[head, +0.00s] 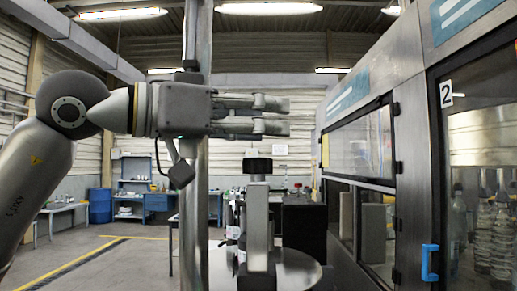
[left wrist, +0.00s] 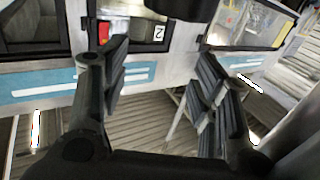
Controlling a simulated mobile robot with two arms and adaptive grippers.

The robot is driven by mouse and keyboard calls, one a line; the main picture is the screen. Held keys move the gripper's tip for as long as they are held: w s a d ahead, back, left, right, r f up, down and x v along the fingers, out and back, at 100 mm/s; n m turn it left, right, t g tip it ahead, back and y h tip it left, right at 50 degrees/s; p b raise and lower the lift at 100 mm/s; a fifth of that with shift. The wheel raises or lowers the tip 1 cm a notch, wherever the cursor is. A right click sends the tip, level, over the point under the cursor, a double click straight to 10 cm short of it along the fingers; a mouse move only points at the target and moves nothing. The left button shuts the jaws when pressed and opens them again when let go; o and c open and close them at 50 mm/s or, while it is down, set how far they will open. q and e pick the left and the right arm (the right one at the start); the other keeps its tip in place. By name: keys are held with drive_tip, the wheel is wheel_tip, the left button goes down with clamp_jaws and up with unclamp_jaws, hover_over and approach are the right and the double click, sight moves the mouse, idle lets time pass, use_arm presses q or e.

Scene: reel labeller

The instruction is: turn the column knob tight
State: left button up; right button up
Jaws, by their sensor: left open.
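My left gripper (head: 284,116) reaches in from the left in the head view, its fingers pointing right, one above the other. It is open and empty, with a gap between the fingers; the left wrist view also shows its fingers (left wrist: 163,75) apart. A black knob (head: 258,165) sits on top of an upright grey block (head: 257,220), below the fingers and apart from them in the picture. I take it for the column knob. A dark rounded part (left wrist: 172,6) is cut off by the top edge of the left wrist view; I cannot tell whether it is the knob.
A tall metal column (head: 194,235) stands behind my left gripper's body. A round plate (head: 300,272) lies low around the grey block. A glass-doored machine (head: 411,150) with a blue handle (head: 429,262) fills the right. Blue benches (head: 157,202) and a blue barrel (head: 100,206) stand far back.

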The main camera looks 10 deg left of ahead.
use_arm(q)
drive_tip(key=shift+r, duration=2.35)
